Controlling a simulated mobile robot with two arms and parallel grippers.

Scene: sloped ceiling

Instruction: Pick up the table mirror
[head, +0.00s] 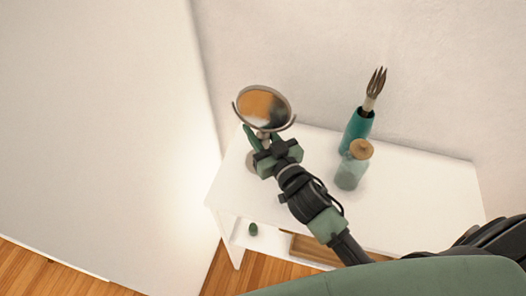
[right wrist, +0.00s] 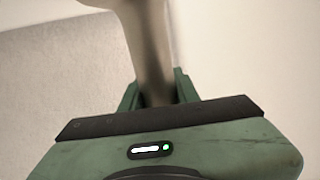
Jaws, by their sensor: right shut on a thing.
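The table mirror (head: 263,107) has a round tilted glass in a metal frame and stands at the left end of the white table. Its round base (head: 254,163) shows partly behind my gripper. My right gripper (head: 260,139) is shut on the mirror's stem, just below the round frame. In the right wrist view the metal stem (right wrist: 148,50) runs down between the green fingers of my right gripper (right wrist: 155,92). Whether the base touches the tabletop is hard to tell. My left gripper is not in view.
On the white table (head: 425,190) stand a teal vase (head: 356,130) holding a brush-like thing (head: 374,88) and a glass jar (head: 350,173) with a cork-coloured lid, right of my arm. A small green object (head: 253,229) lies on the lower shelf. Walls stand behind and left.

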